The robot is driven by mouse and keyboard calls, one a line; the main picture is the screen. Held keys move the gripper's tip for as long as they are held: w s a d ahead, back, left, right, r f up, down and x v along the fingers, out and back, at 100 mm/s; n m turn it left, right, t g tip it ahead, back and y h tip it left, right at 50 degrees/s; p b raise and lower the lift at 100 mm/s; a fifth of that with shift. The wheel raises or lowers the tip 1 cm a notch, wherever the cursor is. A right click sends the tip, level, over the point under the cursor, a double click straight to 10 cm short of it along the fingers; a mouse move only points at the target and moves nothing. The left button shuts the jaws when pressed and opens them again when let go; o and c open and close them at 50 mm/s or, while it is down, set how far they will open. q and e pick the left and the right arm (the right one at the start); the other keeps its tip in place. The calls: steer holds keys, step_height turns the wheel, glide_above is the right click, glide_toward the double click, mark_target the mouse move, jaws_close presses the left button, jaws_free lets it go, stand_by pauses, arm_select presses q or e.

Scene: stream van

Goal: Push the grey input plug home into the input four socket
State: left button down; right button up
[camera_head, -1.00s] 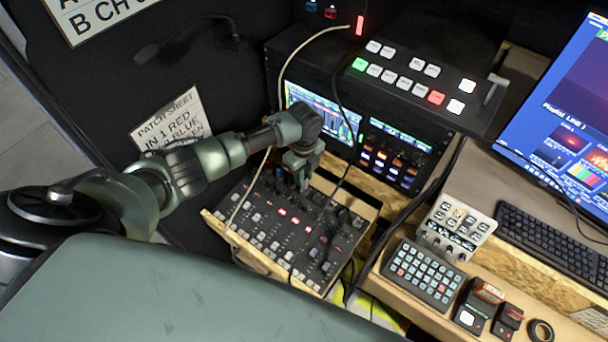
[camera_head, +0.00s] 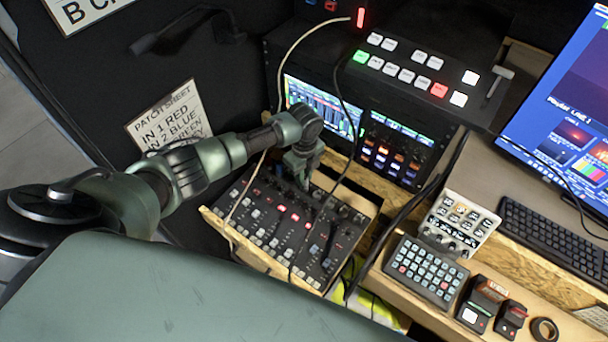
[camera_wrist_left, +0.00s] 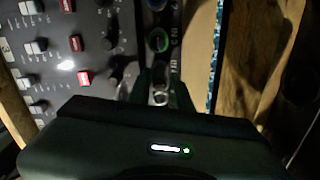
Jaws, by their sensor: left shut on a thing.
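My left gripper (camera_head: 302,181) reaches down at the back edge of the audio mixer (camera_head: 285,232). In the left wrist view its two dark fingers (camera_wrist_left: 161,92) are shut on the grey input plug (camera_wrist_left: 160,98), which shows as a pale grey ring between them. The plug sits in line with the row of input sockets, beyond a green-ringed one (camera_wrist_left: 158,40) and a blue-ringed one (camera_wrist_left: 157,4). The input four socket is hidden under the plug and fingers, so I cannot tell how deep the plug sits. My right gripper is not in view.
A rack with lit screens (camera_head: 322,108) stands close behind the gripper. A pale cable (camera_head: 273,110) and a dark cable (camera_head: 345,95) hang across the mixer area. A patch sheet (camera_head: 168,112) is at left. A button pad (camera_head: 426,271) and keyboard (camera_head: 550,240) lie right.

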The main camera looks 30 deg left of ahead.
arm_select(q)
steer(key=shift+f, duration=0.2)
steer(key=c, duration=1.2)
jaws_free()
step_height(320, 180, up, 8)
steer(key=shift+f+b, duration=0.1)
steer(key=shift+b, duration=0.6)
